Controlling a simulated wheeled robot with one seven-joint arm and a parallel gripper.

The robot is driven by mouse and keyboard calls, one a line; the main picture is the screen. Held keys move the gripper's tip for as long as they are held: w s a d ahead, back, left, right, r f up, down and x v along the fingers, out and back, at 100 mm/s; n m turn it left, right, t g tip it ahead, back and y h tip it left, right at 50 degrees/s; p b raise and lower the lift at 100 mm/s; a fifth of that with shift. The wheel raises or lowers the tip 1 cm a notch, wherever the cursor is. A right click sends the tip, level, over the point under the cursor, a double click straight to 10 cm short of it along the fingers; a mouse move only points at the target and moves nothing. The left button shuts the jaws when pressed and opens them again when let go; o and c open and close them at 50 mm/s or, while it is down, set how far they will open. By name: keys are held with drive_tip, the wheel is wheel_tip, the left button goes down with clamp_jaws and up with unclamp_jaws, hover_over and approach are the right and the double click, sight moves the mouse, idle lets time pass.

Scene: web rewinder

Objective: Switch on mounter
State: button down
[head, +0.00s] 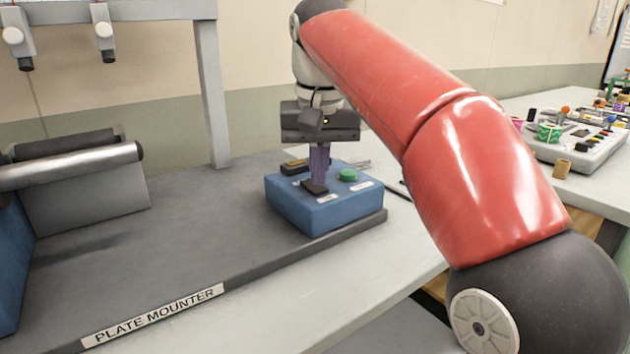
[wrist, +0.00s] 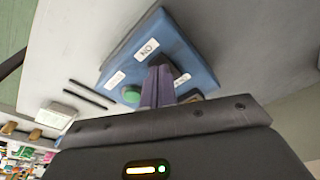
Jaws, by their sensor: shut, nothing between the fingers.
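The plate mounter is a grey base (head: 190,225) with a "PLATE MOUNTER" label, a roller and a frame. On its right end sits a blue control box (head: 320,210) with a green button (head: 347,175), a dark switch and white labels. My gripper (head: 316,190) points down over the box, fingers shut and empty, with its tips at the dark switch (head: 313,188); I cannot tell whether they touch it. In the wrist view the purple fingers (wrist: 158,88) partly hide the box (wrist: 185,50). One label there reads "ON". The green button (wrist: 131,93) is beside the fingers.
The metal roller (head: 70,165) stands at the left and a grey upright post (head: 211,95) behind the base. Thin dark rods (wrist: 88,95) lie on the light table beside the box. At the far right is a grey console (head: 580,150) with coloured knobs.

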sight(319, 190)
wheel_tip(319, 190, up, 2)
drive_tip(key=shift+r+p, duration=0.2)
drive_tip(key=shift+p, duration=0.75)
drive_tip(key=shift+r, duration=2.05)
drive_tip(key=shift+s, duration=0.1)
